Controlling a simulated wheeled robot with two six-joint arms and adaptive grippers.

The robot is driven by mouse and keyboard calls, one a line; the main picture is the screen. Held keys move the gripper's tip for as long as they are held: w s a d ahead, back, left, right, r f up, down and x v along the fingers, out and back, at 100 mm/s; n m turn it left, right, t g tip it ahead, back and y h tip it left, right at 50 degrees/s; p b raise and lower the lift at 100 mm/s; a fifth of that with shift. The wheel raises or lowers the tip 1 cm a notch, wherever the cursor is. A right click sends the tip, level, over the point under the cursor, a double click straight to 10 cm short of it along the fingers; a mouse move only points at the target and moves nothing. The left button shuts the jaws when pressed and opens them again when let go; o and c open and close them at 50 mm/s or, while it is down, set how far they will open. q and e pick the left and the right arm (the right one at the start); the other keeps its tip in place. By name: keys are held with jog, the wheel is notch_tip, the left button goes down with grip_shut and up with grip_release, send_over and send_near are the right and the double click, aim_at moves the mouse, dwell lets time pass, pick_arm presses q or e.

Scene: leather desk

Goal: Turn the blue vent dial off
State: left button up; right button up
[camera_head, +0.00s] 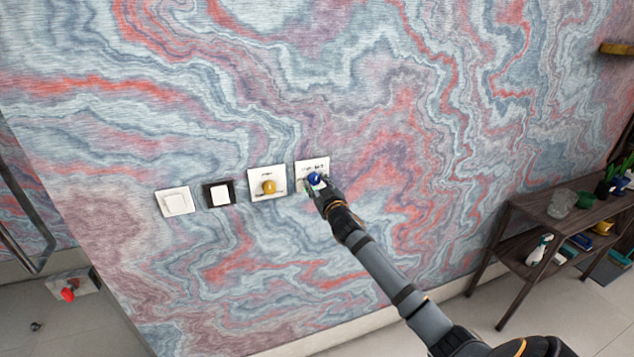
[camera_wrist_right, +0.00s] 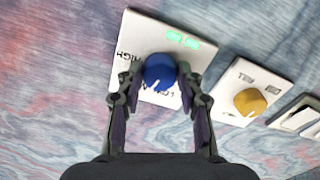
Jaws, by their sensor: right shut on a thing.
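The blue vent dial (camera_head: 314,178) sits on a white wall plate (camera_head: 312,163), the rightmost of the row in the head view. In the right wrist view the blue dial (camera_wrist_right: 160,72) is a round knob with a white mark near its lower edge. The plate (camera_wrist_right: 146,32) shows HIGH, a partly hidden label and green lettering too small to read surely. My right gripper (camera_head: 316,188) reaches the dial from the lower right. In the wrist view its fingers (camera_wrist_right: 160,80) are on either side of the dial, shut on it. My left gripper is not in view.
Left of the dial are a plate with a yellow dial (camera_head: 269,187), a black-framed switch (camera_head: 219,194) and a white switch (camera_head: 175,202). A shelf (camera_head: 527,205) with glass and small items stands at right. A red-knobbed item (camera_head: 69,294) is at lower left.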

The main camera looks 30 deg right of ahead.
jog(key=n, duration=0.2)
jog(key=n+p, duration=0.1)
jog(key=n, duration=0.1)
jog(key=n+p, duration=0.1)
jog(key=shift+r+n, duration=0.25)
jog(key=shift+n, duration=0.15)
jog(key=n+p, duration=0.2)
jog(key=n, duration=0.3)
jog(key=shift+p, duration=0.35)
jog(key=n+p, duration=0.2)
jog(key=n, duration=0.3)
jog(key=shift+n, duration=0.4)
jog(key=shift+f+n+p, duration=0.15)
jog(key=shift+n+p, duration=0.65)
jog(key=shift+n, duration=1.3)
jog(key=o, duration=1.2)
